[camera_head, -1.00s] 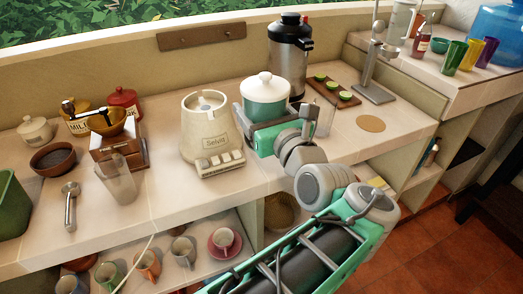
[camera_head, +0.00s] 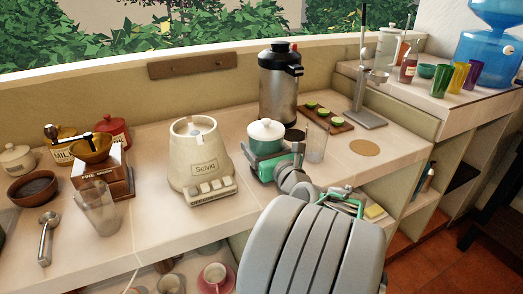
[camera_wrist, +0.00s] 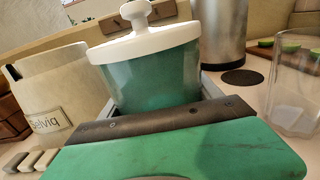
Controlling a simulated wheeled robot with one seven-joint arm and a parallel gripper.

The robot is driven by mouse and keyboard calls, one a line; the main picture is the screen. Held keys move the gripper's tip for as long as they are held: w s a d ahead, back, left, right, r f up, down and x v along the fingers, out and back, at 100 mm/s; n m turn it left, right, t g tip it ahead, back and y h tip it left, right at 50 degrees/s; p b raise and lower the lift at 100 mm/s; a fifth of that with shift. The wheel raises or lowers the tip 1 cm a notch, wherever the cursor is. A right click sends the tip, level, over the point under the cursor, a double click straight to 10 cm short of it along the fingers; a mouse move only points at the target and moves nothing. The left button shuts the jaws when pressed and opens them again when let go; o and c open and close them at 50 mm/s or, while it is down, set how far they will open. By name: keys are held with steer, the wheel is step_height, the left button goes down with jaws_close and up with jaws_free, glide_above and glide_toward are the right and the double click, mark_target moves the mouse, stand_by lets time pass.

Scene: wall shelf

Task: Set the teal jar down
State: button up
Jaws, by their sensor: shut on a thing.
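The teal jar (camera_head: 265,146) has a white lid with a round knob and stands upright between the blender base and the steel flask. My gripper (camera_head: 268,155) is shut on the jar, with a finger on each side of its body. In the wrist view the jar (camera_wrist: 152,78) rises behind my gripper's dark bar, which hides its bottom. The jar is low over the counter (camera_head: 330,190); I cannot tell whether it touches.
A clear glass (camera_head: 316,142) stands close to the jar's right. The cream blender base (camera_head: 198,160) is at its left, the steel flask (camera_head: 279,90) behind. A dark round mat (camera_wrist: 242,77) lies behind right. A tan disc (camera_head: 364,148) lies on clear counter further right.

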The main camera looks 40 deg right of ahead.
steer(key=shift+f, duration=0.2)
steer(key=o, duration=1.9)
steer(key=shift+f, duration=0.1)
steer(key=shift+s+r, duration=0.2)
steer(key=shift+s, duration=0.05)
steer(key=v, duration=0.7)
steer(key=b+v, duration=0.1)
steer(key=v, duration=0.2)
steer(key=shift+s+f, duration=0.25)
steer(key=shift+s, duration=0.1)
steer(key=shift+s+a+r, duration=0.3)
steer(key=shift+s+a, duration=0.05)
steer(key=shift+s, duration=0.05)
